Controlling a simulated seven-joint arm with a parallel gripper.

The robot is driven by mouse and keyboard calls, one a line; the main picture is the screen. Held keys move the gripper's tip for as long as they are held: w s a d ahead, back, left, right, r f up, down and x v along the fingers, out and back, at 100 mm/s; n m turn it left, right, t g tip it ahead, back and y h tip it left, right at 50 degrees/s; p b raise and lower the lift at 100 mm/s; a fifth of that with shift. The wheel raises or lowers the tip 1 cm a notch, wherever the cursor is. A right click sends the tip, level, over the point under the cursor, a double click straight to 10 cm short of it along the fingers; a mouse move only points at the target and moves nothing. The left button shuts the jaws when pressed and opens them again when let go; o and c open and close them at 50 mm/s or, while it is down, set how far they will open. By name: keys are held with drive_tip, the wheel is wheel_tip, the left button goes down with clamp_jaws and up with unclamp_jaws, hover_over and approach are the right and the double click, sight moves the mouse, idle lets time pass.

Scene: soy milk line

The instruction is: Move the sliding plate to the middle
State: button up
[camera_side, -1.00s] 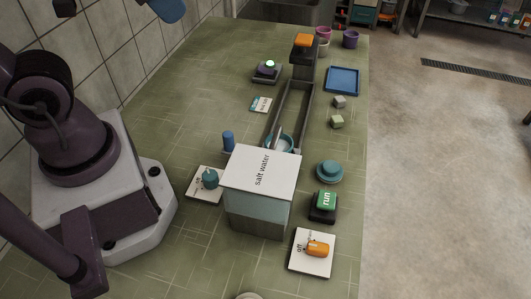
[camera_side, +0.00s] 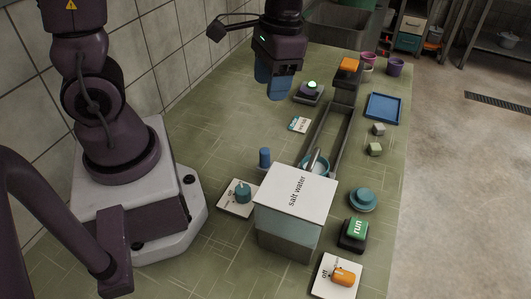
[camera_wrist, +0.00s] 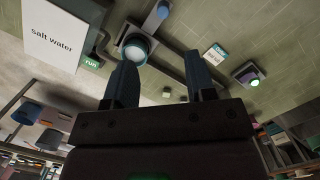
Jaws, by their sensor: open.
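A dark long-walled channel (camera_side: 326,127) runs from the salt water box to the orange-topped post. A teal round dish (camera_side: 314,163) sits at its near end, partly hidden by the box; a pale slanted piece shows in it. The dish also shows in the wrist view (camera_wrist: 137,48). I cannot tell a separate sliding plate apart from the dish and channel. My gripper (camera_side: 272,92) is open and empty, fingers down, in the air above the table, left of the channel. In the wrist view its two blue fingers (camera_wrist: 160,68) stand apart with nothing between them.
The salt water box (camera_side: 294,205) stands at the near end. A blue peg (camera_side: 265,157), green-lit button (camera_side: 310,91), small card (camera_side: 299,124), green run button (camera_side: 356,229), orange switch (camera_side: 343,276) and blue tray (camera_side: 383,108) surround the channel. The table's left side is mostly clear.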

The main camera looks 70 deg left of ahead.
sight(267, 150)
drive_tip(key=w+f+g, duration=0.3)
drive_tip(key=w+f, duration=0.1)
drive_tip(key=f, duration=0.3)
drive_tip(key=x, duration=1.2)
drive_tip(key=shift+s+a+f, duration=0.2)
drive_tip(key=shift+s+f, duration=0.05)
drive_tip(key=shift+f, duration=0.05)
